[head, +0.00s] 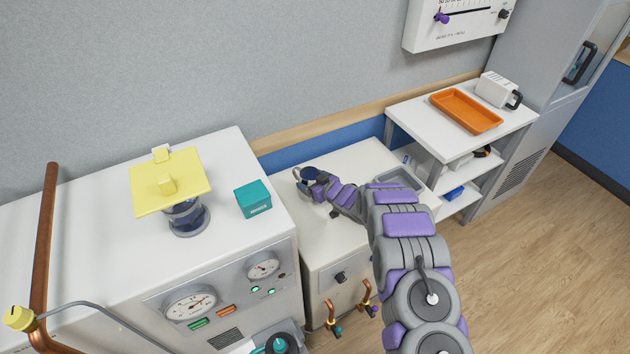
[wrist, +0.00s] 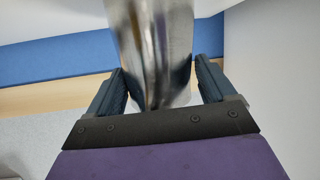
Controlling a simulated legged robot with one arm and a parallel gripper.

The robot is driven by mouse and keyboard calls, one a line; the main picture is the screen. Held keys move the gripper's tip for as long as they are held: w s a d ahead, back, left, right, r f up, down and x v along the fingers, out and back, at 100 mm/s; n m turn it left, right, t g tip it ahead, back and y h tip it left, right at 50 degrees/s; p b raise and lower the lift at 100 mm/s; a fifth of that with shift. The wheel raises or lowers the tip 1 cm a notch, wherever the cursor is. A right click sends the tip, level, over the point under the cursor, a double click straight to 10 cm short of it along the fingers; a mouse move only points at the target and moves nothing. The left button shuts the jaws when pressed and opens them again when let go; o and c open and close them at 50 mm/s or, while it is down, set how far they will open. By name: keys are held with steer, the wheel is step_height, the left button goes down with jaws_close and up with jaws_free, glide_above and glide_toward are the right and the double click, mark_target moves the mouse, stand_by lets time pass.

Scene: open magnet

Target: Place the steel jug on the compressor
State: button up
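The steel jug shows in the wrist view as a shiny metal cylinder (wrist: 155,45), between the two fingers of my gripper (wrist: 160,88). The fingers stand wide on either side, with a thin gap visible at the right finger; firm contact is not visible. In the head view my gripper (head: 312,180) is at the far left of the lower white cabinet's top and hides most of the jug. The likely compressor is the large white cabinet (head: 95,235) with gauges on the left; no label confirms this.
A copper pipe (head: 45,240) rises at left. A grey tray (head: 400,178) lies right of my arm. The gauge cabinet's front top is clear.

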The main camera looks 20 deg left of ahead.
steer(key=shift+o, duration=1.4)
steer(key=shift+a+f, duration=0.3)
steer(key=shift+a, duration=0.45)
steer(key=shift+d+r, duration=0.25)
steer(key=shift+d, duration=0.3)
steer(key=p+v, duration=0.2)
steer(key=v, duration=1)
steer(key=w+d+r+m+t+h, duration=0.25)
steer(key=d+r+h, duration=0.6)
steer(key=d, duration=0.75)
steer(key=s+d+r+m+g+h, duration=0.35)
steer(key=s+d+r, duration=0.35)
steer(key=d+r, duration=0.3)
steer(key=s+d+r+m+g, duration=0.1)
steer(key=s+d+r, duration=0.15)
steer(key=s, duration=0.35)
steer(key=s+d+r+m+g+h, duration=0.1)
steer(key=s+d+m, duration=0.1)
steer(key=s+d, duration=0.3)
steer(key=s+d+r+m+g, duration=0.1)
steer(key=s+d+r, duration=0.1)
steer(key=s, duration=0.5)
steer(key=s+a+r+m+g, duration=0.1)
steer(key=s+g, duration=0.1)
steer(key=s, duration=1)
steer(key=s+a+r+m+g+y, duration=0.1)
steer(key=s+r+g, duration=0.1)
steer(key=s, duration=1)
steer(key=shift+s+g, duration=0.15)
steer(key=shift+g, duration=0.35)
